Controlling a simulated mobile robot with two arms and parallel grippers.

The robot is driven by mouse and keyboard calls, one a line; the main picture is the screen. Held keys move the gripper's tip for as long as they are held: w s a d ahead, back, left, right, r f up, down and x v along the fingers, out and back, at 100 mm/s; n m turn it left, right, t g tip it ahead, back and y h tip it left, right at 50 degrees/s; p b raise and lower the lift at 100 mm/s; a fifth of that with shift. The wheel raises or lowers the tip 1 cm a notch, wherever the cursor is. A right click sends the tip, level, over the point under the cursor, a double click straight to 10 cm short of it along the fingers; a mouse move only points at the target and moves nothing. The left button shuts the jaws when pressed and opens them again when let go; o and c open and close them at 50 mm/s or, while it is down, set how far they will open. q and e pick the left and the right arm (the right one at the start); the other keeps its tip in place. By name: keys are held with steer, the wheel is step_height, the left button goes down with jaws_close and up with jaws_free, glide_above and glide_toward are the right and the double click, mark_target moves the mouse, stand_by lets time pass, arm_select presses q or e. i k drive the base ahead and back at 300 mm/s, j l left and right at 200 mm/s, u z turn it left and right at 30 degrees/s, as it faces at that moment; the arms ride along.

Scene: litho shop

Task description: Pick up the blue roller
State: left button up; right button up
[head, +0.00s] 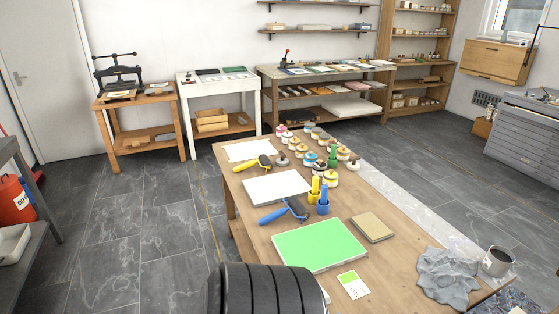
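The blue roller (273,215) lies on the wooden table in the middle of the head view. Its blue handle points left and its dark roller head is at the right end. It rests between the white slab behind it and the bright green sheet in front of it. Neither of my grippers shows in this view. A dark ribbed part of my own body hides the table's near left corner.
The wooden table (385,277) also holds a yellow roller (246,166), a white slab (262,188), a green sheet (318,246), yellow and blue bottles, several ink tins, a tan block (373,228), a grey cloth (446,278) and a mug (497,261). The floor left of it is clear.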

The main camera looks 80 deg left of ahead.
mark_target(270, 218)
steer(key=k+u, duration=0.15)
steer(key=u, duration=2.25)
steer(key=i+j+z, duration=0.1)
steer(key=z, duration=0.35)
steer(key=i+j+z, duration=0.15)
steer(key=z, duration=0.35)
